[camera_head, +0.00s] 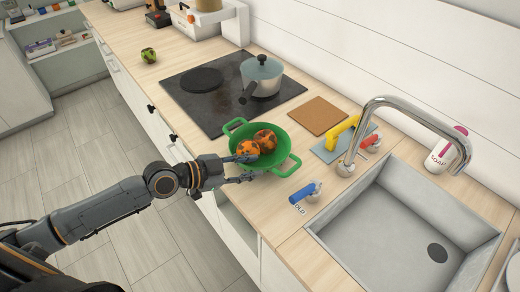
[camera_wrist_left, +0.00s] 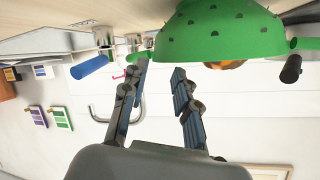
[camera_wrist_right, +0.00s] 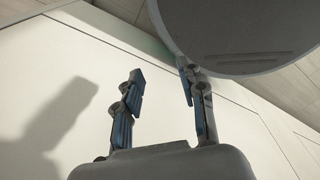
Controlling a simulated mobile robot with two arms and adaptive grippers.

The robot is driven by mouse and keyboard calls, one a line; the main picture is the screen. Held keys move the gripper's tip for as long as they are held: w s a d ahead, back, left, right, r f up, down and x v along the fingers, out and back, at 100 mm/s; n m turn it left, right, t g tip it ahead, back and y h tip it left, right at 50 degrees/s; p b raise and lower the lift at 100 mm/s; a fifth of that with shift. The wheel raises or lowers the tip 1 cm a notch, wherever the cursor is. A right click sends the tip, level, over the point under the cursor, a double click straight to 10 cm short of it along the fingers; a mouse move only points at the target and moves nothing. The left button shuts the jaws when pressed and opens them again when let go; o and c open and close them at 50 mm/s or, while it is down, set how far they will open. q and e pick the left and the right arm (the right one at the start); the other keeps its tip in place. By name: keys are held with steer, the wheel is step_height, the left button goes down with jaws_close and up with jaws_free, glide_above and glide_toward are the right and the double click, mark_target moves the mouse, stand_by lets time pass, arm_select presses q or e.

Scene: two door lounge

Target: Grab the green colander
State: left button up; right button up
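The green colander (camera_head: 266,176) stands upright on the wooden counter between the hob and the sink. Two orange-and-dark round items (camera_head: 265,139) lie in it. It has a handle at the far left and one at the near right. My left gripper (camera_head: 252,168) is at its near side, fingers apart, one finger overlapping the rim in the head view. The colander (camera_wrist_left: 225,30) also shows in the left wrist view, beyond the open left fingers (camera_wrist_left: 160,70); nothing is visibly held. My right gripper (camera_wrist_right: 160,80) is open and empty, away from the counter.
A pot (camera_head: 262,76) stands on the hob (camera_head: 205,110). A blue-handled tap piece (camera_head: 305,192), a faucet (camera_head: 400,105) and the sink (camera_head: 400,225) are to the right. A brown board (camera_head: 318,115) lies behind. A green round item (camera_head: 148,55) sits far left.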

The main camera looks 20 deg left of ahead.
mark_target(272, 164)
arm_select(q)
steer(key=shift+x, duration=0.95)
steer(key=shift+w+d+p, duration=0.35)
steer(key=shift+d+p, duration=0.1)
steer(key=shift+p, duration=0.3)
steer(key=p+x, duration=0.1)
steer(key=x, duration=0.2)
steer(key=shift+w+d+p, duration=0.1)
steer(key=shift+w+p, duration=0.05)
steer(key=shift+p, duration=0.15)
steer(key=shift+w+d+f, duration=0.25)
steer(key=shift+d, duration=0.05)
jaws_close()
steer(key=shift+r, duration=0.1)
